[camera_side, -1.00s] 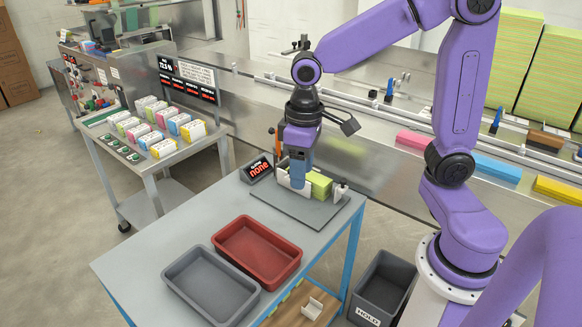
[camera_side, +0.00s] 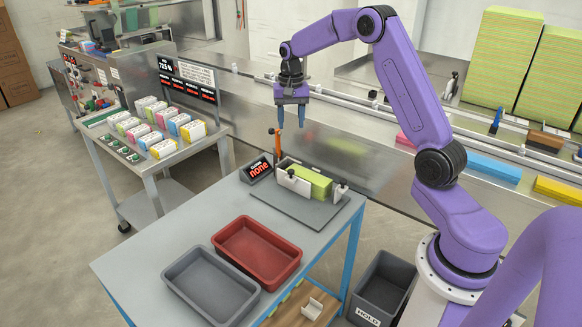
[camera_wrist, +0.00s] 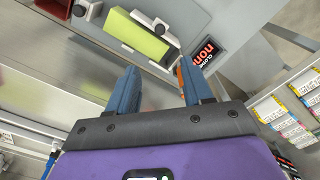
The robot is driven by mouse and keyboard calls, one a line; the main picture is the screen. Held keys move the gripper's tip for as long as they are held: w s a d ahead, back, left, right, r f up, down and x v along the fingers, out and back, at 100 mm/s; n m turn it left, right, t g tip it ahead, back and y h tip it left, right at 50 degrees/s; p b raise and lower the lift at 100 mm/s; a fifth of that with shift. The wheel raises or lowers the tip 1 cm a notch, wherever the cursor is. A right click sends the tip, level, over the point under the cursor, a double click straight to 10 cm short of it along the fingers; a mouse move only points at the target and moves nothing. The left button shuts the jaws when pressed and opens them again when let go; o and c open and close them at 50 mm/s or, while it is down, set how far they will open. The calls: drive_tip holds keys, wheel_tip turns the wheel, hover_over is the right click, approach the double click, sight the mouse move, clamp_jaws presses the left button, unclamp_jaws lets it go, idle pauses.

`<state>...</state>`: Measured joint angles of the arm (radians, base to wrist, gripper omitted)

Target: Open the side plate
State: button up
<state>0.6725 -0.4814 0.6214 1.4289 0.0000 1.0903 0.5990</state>
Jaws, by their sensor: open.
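A small fixture stands on the grey base plate (camera_side: 325,212) at the table's far corner. A yellow-green block (camera_side: 312,180) lies in it and also shows in the wrist view (camera_wrist: 136,36). A pale side plate (camera_side: 293,183) with a dark knob stands along the front-left of the block; in the wrist view, a pale plate with a dark knob (camera_wrist: 150,24) lies beside the block. I cannot tell whether this plate is open. My gripper (camera_side: 291,124) is open and empty, raised above and behind the fixture. Its two fingers (camera_wrist: 158,72) point down, apart from everything.
An upright orange handle (camera_side: 277,145) stands at the fixture's left end. A display reading "none" (camera_side: 258,169) sits beside it. A red tray (camera_side: 258,272) and a grey tray (camera_side: 190,296) occupy the table front. A conveyor (camera_side: 350,145) runs behind.

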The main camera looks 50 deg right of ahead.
sight(291, 170)
wheel_tip(291, 170, down, 17)
drive_tip(key=shift+r, duration=0.15)
idle(0.4)
